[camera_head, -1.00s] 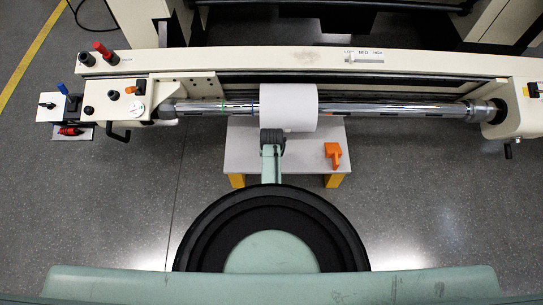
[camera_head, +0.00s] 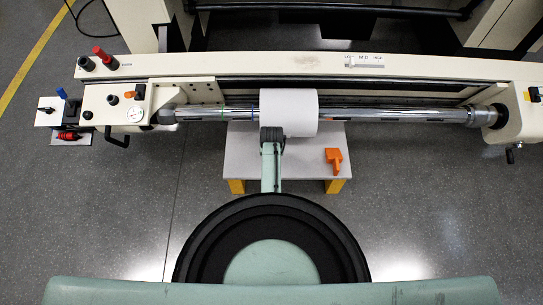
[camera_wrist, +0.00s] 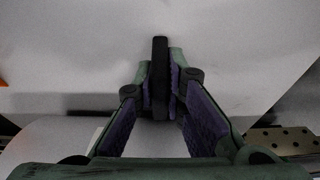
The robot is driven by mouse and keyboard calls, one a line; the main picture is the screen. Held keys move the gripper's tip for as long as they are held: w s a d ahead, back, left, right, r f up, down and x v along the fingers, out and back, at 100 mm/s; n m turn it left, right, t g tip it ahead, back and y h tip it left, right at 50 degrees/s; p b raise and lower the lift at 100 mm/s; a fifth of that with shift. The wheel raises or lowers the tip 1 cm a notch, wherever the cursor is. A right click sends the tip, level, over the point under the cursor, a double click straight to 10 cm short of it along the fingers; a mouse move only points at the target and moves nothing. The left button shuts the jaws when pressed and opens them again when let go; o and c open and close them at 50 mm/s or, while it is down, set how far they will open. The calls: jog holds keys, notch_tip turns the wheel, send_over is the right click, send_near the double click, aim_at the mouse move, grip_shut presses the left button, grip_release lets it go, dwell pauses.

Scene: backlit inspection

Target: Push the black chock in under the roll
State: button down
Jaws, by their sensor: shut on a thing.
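The white roll (camera_head: 288,112) sits around a shiny horizontal bar, above a pale table (camera_head: 240,160). My gripper (camera_head: 272,133) is at the roll's near side, toward its left end, and overlaps its near edge in the head view. In the wrist view my gripper (camera_wrist: 160,92) is shut on the narrow black chock (camera_wrist: 159,60), which stands between the purple-lined fingers. In the head view the gripper hides the chock. The roll (camera_wrist: 75,140) seems to be the pale curved form low in the wrist view. Whether the chock touches it I cannot tell.
An orange block (camera_head: 333,160) lies on the table right of my gripper. The shiny bar (camera_head: 400,115) runs along the cream machine frame (camera_head: 220,66). The table between gripper and orange block is clear.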

jog(key=shift+w+b, duration=0.4)
jog(key=shift+w, duration=0.5)
jog(key=shift+w, duration=0.2)
jog(key=c, duration=1.6)
grip_release()
jog(key=shift+o, duration=0.2)
